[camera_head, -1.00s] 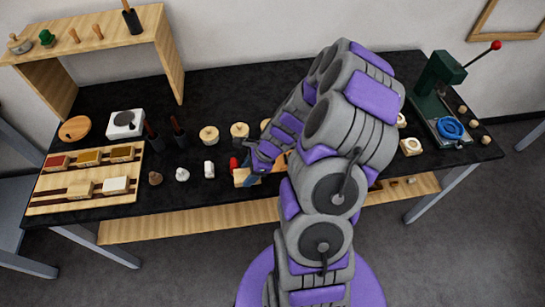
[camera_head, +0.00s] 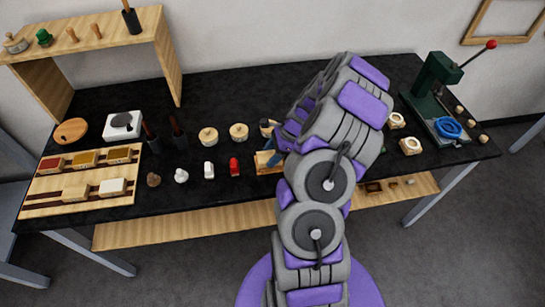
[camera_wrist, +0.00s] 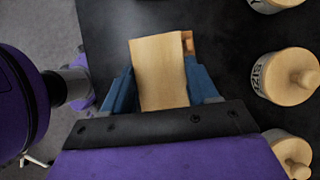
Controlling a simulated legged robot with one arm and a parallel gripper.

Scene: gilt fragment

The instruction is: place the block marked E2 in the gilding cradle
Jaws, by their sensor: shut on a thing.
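My gripper (camera_head: 277,153) is over the front middle of the black bench, partly hidden by my arm. In the wrist view my gripper (camera_wrist: 160,88) has its blue fingers shut on a pale wooden block (camera_wrist: 160,70). No E2 mark shows on the visible face. The block shows as a pale patch in the head view (camera_head: 264,157). An orange-brown wooden piece (camera_wrist: 188,42), perhaps the gilding cradle, shows just behind the block, mostly hidden. I cannot tell whether the block touches it.
A lidded jar marked SIZE (camera_wrist: 285,77) stands right in the wrist view. A red bottle (camera_head: 235,167) and white bottle (camera_head: 208,169) stand left of my gripper. A green press (camera_head: 435,85) stands at right.

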